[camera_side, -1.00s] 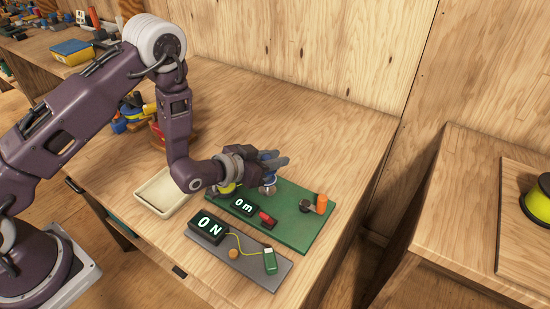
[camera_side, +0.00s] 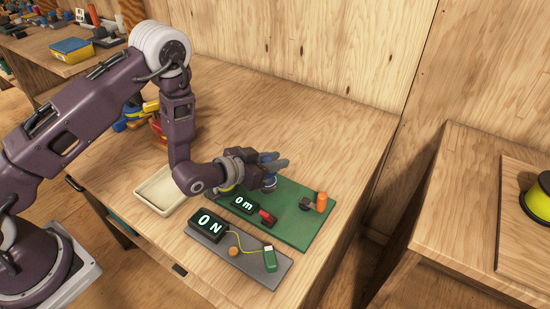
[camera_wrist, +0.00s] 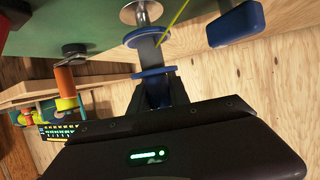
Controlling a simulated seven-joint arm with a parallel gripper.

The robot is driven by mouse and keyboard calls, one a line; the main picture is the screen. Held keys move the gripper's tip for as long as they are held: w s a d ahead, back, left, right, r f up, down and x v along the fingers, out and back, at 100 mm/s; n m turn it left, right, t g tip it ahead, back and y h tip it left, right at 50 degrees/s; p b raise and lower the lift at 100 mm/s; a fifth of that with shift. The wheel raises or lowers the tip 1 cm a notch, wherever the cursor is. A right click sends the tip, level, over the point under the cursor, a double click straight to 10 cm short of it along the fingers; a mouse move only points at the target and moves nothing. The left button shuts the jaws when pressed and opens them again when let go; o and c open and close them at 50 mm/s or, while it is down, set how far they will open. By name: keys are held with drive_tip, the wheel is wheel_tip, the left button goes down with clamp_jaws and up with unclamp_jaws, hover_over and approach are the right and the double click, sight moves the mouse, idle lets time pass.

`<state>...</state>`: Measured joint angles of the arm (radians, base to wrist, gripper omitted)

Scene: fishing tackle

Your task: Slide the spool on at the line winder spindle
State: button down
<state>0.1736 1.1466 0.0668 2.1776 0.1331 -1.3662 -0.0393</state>
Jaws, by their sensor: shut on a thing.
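The small spool (camera_wrist: 151,38) has blue flanges. My gripper (camera_wrist: 157,88) is shut on it, with the fingers covering much of its core. In the side view the spool's blue edge (camera_side: 269,183) shows below my gripper (camera_side: 272,161), over the green winder board (camera_side: 291,226). In the wrist view a metal disc with a short shaft (camera_wrist: 141,12), which looks like the spindle, lies just past the spool's far flange. The spool looks roughly lined up with it; whether they touch or overlap I cannot tell. A yellow line passes beside the spool.
A crank with an orange handle (camera_side: 321,202) stands at the board's right end. A counter (camera_side: 244,204) and red switch (camera_side: 267,217) sit along its front. A grey plate (camera_side: 262,270) with a display lies in front. A cream tray (camera_side: 147,192) is at left.

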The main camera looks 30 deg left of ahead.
drive_tip(key=shift+f, duration=1.2)
drive_tip(key=c, duration=1.1)
unclamp_jaws()
drive_tip(key=shift+c, duration=0.2)
drive_tip(key=v, duration=0.7)
drive_tip(key=shift+r, duration=0.1)
